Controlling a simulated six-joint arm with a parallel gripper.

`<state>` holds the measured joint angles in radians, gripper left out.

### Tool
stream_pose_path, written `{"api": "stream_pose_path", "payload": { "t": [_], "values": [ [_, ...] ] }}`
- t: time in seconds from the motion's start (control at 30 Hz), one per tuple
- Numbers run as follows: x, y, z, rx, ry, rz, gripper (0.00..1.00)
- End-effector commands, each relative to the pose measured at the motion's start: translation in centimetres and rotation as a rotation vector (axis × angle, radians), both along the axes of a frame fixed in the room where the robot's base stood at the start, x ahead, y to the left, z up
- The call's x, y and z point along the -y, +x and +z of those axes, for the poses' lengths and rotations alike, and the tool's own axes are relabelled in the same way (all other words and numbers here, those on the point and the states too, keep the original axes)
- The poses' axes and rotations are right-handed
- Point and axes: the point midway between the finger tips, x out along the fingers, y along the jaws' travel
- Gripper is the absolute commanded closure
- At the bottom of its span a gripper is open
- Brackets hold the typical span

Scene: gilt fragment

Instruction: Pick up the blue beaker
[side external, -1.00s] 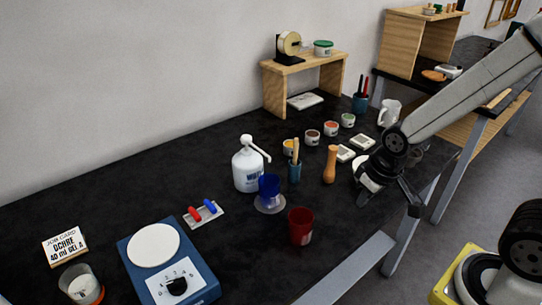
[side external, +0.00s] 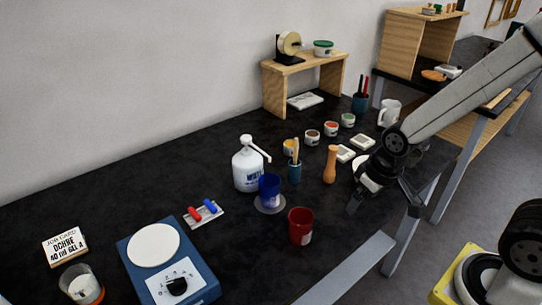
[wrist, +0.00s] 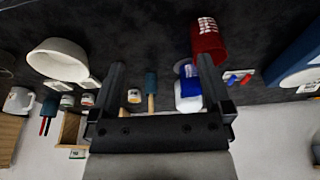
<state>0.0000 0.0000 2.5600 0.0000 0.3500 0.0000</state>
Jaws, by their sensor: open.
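The blue beaker (side external: 269,188) stands upright on a pale round disc (side external: 270,206) on the black bench, just in front of a white pump bottle. In the wrist view the blue beaker (wrist: 187,71) shows beside the right finger, which may hide part of it. My gripper (side external: 382,204) is open and empty, well to the right of the beaker in the side view and apart from it. In the wrist view my gripper (wrist: 159,66) has its two fingers spread wide, with nothing between them but bare bench and things farther off.
A red beaker (side external: 300,228) stands close to the blue one, at its front right. The white pump bottle (side external: 247,166) is behind it. A blue scale (side external: 170,272) is at front left.

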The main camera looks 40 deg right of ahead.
Motion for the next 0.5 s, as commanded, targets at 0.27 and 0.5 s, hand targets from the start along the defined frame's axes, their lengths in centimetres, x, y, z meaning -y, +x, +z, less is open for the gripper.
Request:
{"api": "stream_pose_path", "payload": {
  "t": [0.27, 0.5],
  "values": [
    [0.0, 0.3, -0.2, -0.018, 0.018, -0.042, 0.00],
    [0.0, 1.8, -1.2, -0.126, 0.126, -0.270, 0.00]
  ]
}}
